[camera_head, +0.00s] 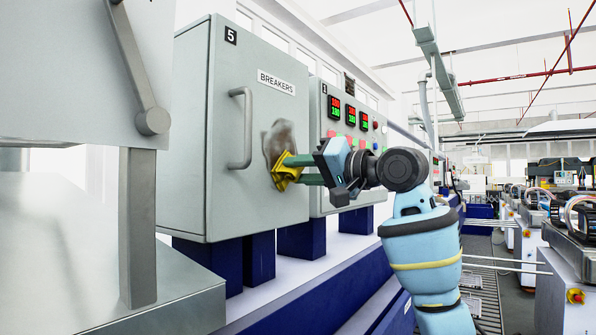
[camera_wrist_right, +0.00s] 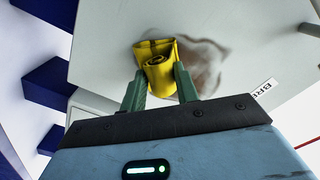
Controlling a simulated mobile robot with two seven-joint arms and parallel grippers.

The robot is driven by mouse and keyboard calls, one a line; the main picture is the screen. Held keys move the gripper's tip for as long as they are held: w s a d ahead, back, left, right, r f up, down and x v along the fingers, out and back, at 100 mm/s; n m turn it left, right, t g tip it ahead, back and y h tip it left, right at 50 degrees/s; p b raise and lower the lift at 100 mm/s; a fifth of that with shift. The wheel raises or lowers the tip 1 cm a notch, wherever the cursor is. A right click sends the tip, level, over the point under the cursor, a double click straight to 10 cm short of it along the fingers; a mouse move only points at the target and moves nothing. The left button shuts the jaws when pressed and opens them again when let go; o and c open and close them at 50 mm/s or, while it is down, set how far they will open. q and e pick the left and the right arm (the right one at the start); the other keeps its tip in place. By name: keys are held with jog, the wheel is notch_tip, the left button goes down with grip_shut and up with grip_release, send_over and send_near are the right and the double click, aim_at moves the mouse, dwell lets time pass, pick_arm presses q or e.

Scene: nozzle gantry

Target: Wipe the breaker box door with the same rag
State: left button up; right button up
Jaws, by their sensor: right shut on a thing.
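The breaker box door (camera_head: 225,120) is a light grey panel with a "BREAKERS" label (camera_head: 276,82) and a vertical bar handle (camera_head: 241,128). A brown-grey smudge (camera_head: 277,138) marks the door to the right of the handle; it also shows in the right wrist view (camera_wrist_right: 208,65). My right gripper (camera_head: 290,172) is shut on a folded yellow rag (camera_head: 284,178). The rag is at the lower edge of the smudge, at or very near the door surface; exact contact is hard to tell. The rag also shows between the fingers in the right wrist view (camera_wrist_right: 157,66). My left gripper is not in view.
A control cabinet (camera_head: 330,180) with red displays and buttons stands just beyond the breaker box. A grey metal structure (camera_head: 138,220) fills the left foreground. Blue supports (camera_head: 262,257) stand under the boxes. Machines (camera_head: 565,240) line the right side, across an aisle.

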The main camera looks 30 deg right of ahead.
jog(key=shift+w+d, duration=0.35)
jog(key=shift+d, duration=0.45)
jog(key=shift+w+d, duration=0.35)
jog(key=shift+d, duration=0.45)
jog(key=d, duration=0.1)
jog(key=w+d, duration=0.1)
jog(key=d, duration=0.1)
jog(key=shift+w+d, duration=0.1)
jog(key=shift+d, duration=0.05)
notch_tip(320, 180, up, 2)
jog(key=shift+r, duration=0.1)
